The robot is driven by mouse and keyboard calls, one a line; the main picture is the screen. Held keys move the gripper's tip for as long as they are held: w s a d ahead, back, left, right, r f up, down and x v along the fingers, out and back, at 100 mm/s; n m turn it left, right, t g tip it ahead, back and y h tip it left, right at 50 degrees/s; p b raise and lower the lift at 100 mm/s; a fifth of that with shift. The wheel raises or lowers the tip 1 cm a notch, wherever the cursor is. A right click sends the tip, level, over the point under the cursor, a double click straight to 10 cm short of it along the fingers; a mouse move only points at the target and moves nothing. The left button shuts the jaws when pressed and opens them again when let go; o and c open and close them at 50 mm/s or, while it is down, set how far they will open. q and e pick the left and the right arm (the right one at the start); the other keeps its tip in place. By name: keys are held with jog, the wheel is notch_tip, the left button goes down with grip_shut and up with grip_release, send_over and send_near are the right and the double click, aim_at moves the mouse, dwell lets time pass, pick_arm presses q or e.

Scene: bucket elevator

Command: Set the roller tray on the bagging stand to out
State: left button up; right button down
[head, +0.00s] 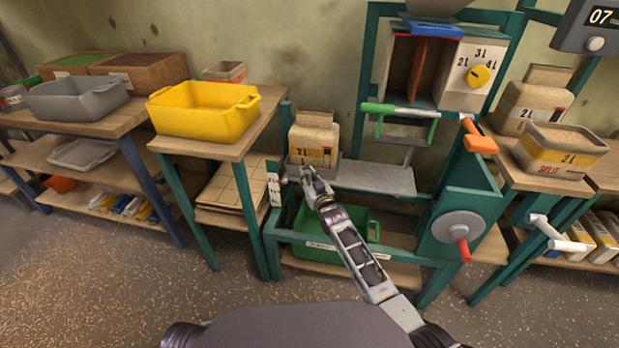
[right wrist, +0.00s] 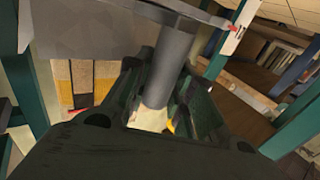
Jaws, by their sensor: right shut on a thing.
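The bagging stand is a green frame (head: 367,60). The roller tray is a grey plate (head: 375,180) at mid height in the stand, and it also shows in the right wrist view (right wrist: 80,32). A 2L bag (head: 314,135) stands upright at the tray's left end. My right gripper (head: 310,180) is at the tray's front left, just below the bag. It is shut on a grey cylindrical handle (right wrist: 168,70), which runs between its fingers and appears joined to the tray. The fingertips are partly hidden. My left gripper is not in view.
A green crate (head: 318,222) sits low in the stand, behind my right forearm. A yellow bin (head: 203,108) is on the table at left. An orange-handled lever (head: 479,137) and a crank wheel (head: 458,228) stick out at right. The floor in front left is clear.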

jog(key=shift+a+r, duration=0.1)
jog(key=shift+a, duration=0.1)
jog(key=c, duration=1.6)
grip_release()
jog(key=shift+c, duration=0.2)
jog(key=o, duration=0.4)
jog(key=shift+w+a, duration=0.1)
jog(key=shift+a, duration=0.1)
jog(key=shift+o, duration=0.2)
jog(key=shift+d, duration=0.1)
jog(key=shift+s+d, duration=0.15)
jog(key=shift+s, duration=0.05)
jog(key=shift+s+d, duration=0.15)
jog(key=shift+s, duration=0.25)
jog(key=v, duration=1)
jog(key=shift+s, duration=0.4)
